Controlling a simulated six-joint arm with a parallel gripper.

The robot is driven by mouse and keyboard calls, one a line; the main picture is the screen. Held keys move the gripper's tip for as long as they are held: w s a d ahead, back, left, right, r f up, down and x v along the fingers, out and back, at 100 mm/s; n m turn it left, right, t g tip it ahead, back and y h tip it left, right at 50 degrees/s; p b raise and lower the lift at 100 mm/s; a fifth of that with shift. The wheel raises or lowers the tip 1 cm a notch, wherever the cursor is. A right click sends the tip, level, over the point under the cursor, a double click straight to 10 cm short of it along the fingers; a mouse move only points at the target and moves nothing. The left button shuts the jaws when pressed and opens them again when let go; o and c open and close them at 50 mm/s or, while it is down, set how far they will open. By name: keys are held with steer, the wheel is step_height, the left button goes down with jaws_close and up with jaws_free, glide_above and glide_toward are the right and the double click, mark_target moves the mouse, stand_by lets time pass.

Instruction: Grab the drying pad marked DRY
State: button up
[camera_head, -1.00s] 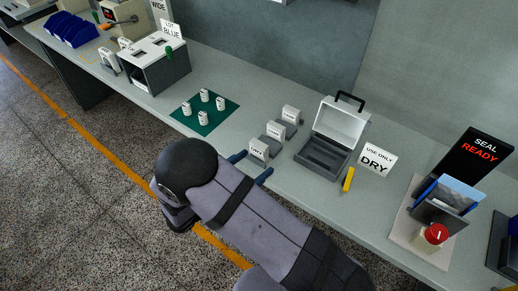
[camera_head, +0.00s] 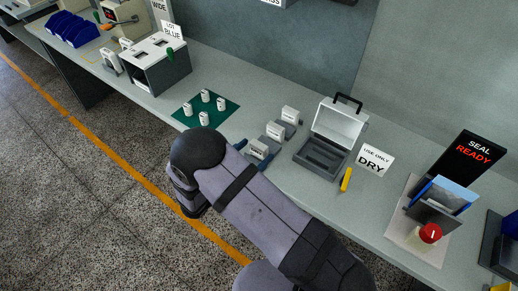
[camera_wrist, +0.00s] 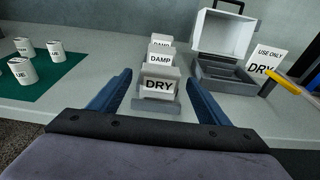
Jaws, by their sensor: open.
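The drying pad marked DRY (camera_wrist: 159,87) is a white block in a grey holder. It is the nearest of a row of pads in the wrist view, and it also shows in the head view (camera_head: 258,150). My gripper (camera_wrist: 161,82) is open, with one blue finger on each side of the DRY pad. Gaps show between the fingers and the pad, and I see no contact. In the head view my arm reaches the row from the front.
An open grey case with a white lid (camera_head: 339,123) stands right of the pads, beside a "USE ONLY DRY" sign (camera_head: 374,160) and a yellow tool (camera_head: 346,180). A green mat (camera_head: 190,108) with several white spools lies left. A seal station (camera_head: 437,205) stands far right.

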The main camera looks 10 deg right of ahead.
mark_target(257, 150)
steer(key=shift+p+x, duration=0.35)
steer(key=shift+x, duration=1.3)
steer(key=c, duration=1.1)
steer(key=shift+c, duration=0.2)
steer(key=shift+r, duration=0.2)
